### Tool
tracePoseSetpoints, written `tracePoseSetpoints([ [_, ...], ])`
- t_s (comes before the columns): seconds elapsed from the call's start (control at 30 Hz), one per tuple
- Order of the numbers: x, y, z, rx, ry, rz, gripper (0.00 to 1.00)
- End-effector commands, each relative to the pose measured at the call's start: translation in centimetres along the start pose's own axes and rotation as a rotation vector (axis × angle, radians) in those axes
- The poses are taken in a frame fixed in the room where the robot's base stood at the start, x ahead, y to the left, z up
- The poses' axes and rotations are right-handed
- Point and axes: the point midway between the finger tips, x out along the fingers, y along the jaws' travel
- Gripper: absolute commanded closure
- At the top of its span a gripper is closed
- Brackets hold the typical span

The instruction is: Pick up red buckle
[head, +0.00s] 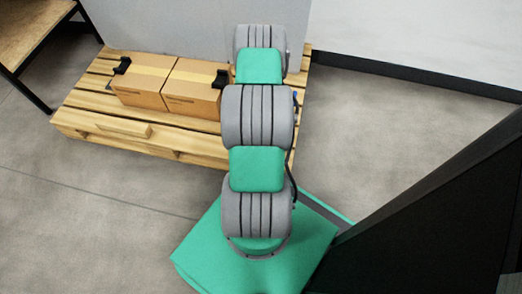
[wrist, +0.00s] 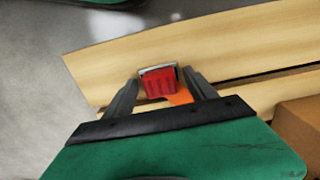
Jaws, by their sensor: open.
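The red buckle (wrist: 159,83) shows in the wrist view, with a silvery edge on its far side and an orange strip (wrist: 180,97) beside it at its lower right. It is over the light wooden boards of the pallet (wrist: 220,47). My gripper (wrist: 150,85) is open, with one dark finger to the left of the buckle and one to the right. Whether the fingers touch it, I cannot tell. In the head view my arm hides the gripper and the buckle.
The wooden pallet (head: 80,112) stands on the grey floor against a pale panel (head: 170,25). Two cardboard boxes (head: 150,80) with black corner pieces sit on it. A dark panel (head: 440,220) stands at the right. The floor between pallet and panel is clear.

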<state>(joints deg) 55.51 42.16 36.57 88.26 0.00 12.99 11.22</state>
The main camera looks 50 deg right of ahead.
Motion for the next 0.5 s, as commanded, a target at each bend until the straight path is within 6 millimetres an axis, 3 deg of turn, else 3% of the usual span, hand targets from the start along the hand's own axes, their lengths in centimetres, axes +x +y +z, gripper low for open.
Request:
tracePoseSetpoints([
  [0.1,-0.18,-0.01,-0.02,0.0,0.001,0.0,0.35],
  [0.5,-0.19,-0.01,0.01,-0.001,0.0,0.0,0.67],
])
